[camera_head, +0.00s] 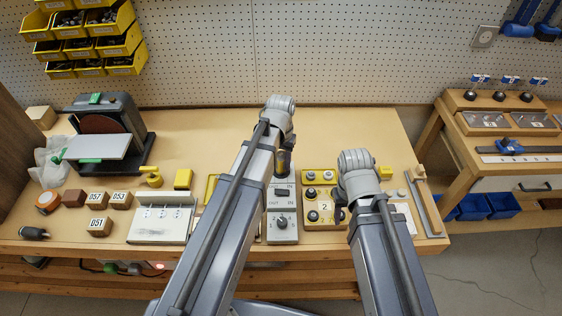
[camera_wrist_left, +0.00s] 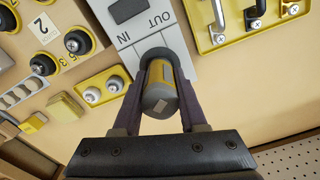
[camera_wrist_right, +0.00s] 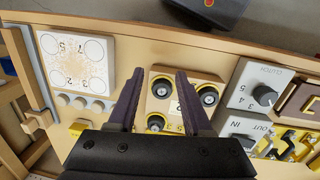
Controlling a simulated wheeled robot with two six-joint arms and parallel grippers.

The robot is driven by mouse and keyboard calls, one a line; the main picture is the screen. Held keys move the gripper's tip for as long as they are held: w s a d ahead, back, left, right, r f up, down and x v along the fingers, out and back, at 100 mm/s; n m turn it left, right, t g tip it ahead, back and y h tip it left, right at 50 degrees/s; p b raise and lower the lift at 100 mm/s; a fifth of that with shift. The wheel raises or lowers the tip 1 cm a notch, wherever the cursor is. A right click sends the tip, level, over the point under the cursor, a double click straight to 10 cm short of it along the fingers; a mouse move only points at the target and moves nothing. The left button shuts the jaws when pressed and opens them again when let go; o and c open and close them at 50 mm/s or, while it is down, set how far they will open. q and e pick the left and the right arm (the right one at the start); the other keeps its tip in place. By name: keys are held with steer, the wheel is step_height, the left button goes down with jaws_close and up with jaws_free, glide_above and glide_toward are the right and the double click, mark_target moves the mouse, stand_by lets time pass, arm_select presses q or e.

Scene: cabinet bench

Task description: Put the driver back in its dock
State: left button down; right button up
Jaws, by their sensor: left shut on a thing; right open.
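The driver (camera_wrist_left: 160,97), a grey and yellow cylinder, is between the fingers of my left gripper (camera_wrist_left: 160,72) in the left wrist view. The gripper is shut on it. The driver's far end meets a dark round collar at the grey dock (camera_wrist_left: 188,60), beside the IN and OUT labels; I cannot tell whether it is seated. My right gripper (camera_wrist_right: 157,85) is open and empty, above the yellow board marked 2 (camera_wrist_right: 185,128).
A grey clutch dial box (camera_wrist_right: 240,95) lies beside the yellow board. A white slotted block (camera_head: 160,222), wooden number blocks (camera_head: 97,226) and a sander (camera_head: 105,148) are on the bench's left. A metal rail (camera_head: 428,205) edges the right side.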

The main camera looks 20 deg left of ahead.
mark_target(281, 154)
arm_select(q)
steer(key=shift+f+b, duration=0.7)
steer(key=shift+f, duration=0.05)
arm_select(e)
steer(key=shift+f, duration=0.75)
arm_select(q)
steer(key=shift+c, duration=0.7)
jaws_free()
arm_select(e)
steer(key=shift+r, duration=0.1)
arm_select(q)
step_height(281, 154, up, 7)
steer(key=p, duration=0.7)
steer(key=shift+r, duration=0.1)
arm_select(e)
step_height(281, 154, up, 7)
